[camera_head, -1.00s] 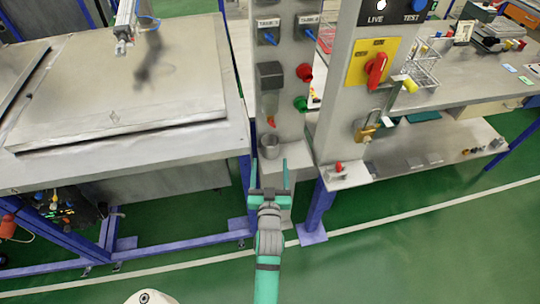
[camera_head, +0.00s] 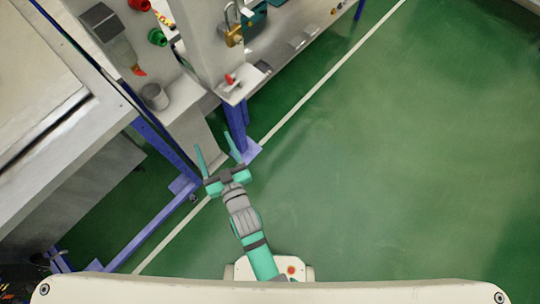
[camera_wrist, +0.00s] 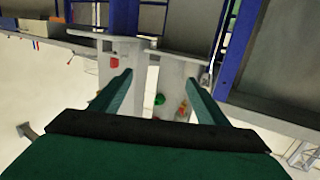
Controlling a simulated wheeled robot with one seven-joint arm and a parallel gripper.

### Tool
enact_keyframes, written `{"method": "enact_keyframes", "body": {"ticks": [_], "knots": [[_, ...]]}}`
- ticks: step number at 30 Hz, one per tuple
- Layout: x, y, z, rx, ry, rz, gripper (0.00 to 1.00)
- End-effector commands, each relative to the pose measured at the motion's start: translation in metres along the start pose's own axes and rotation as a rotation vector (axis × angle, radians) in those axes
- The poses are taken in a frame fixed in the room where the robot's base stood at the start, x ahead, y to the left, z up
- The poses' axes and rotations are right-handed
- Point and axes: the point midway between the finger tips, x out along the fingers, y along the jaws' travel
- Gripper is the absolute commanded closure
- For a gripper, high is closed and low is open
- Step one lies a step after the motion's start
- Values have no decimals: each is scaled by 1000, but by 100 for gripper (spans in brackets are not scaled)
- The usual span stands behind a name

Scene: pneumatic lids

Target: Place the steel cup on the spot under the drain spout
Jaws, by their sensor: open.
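The steel cup (camera_head: 154,97) stands upright on the small shelf (camera_head: 181,95) of the left grey panel. The drain spout with its orange-red tip (camera_head: 138,70) is above it; the cup appears below the tip, but I cannot tell exact alignment. My gripper (camera_head: 213,147) is open and empty, apart from the cup, to its lower right in the head view. The wrist view shows my open fingers (camera_wrist: 160,100) framing the panels, with the orange-red tip (camera_wrist: 182,108) between them. I cannot make out the cup there.
A grey workbench (camera_head: 60,130) with blue legs stands at left. A second panel carries a brass padlock (camera_head: 233,37) and a small ledge with a red knob (camera_head: 230,79). A green knob (camera_head: 157,37) is above the cup. Green floor (camera_head: 400,170) at right is clear.

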Motion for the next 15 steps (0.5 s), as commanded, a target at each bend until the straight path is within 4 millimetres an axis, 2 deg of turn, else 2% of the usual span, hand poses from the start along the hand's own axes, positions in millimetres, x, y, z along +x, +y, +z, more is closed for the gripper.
{"method": "enact_keyframes", "body": {"ticks": [1, 6, 10, 15], "knots": [[-24, 14, 8, 3, -19, 37, 32], [-94, 46, 18, 11, -60, 148, 32], [-147, 60, 17, 21, -88, 229, 32], [-210, 66, 8, 40, -127, 331, 32]]}}
